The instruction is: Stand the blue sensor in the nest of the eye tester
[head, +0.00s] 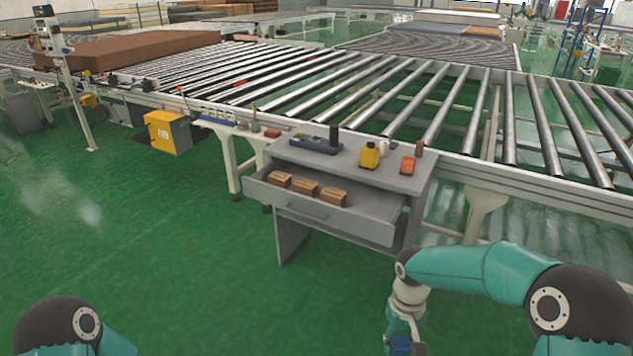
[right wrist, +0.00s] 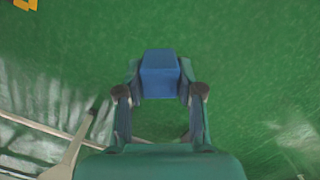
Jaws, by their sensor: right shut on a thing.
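My right gripper (head: 404,338) hangs low over the green floor, in front of and to the right of the grey desk. In the right wrist view the gripper (right wrist: 160,92) is shut on a blue block, the blue sensor (right wrist: 159,72), which sits between the fingertips. A little blue also shows at the bottom edge of the head view. A dark grey device with a black upright post, which looks like the eye tester (head: 316,144), stands on the desk top at the back left. Its nest is too small to make out. My left gripper is out of view; only part of the left arm shows.
The grey desk (head: 290,152) has an open drawer (head: 360,220) with three brown boxes (head: 306,188). A roller conveyor (head: 440,110) runs behind. The floor in front is clear.

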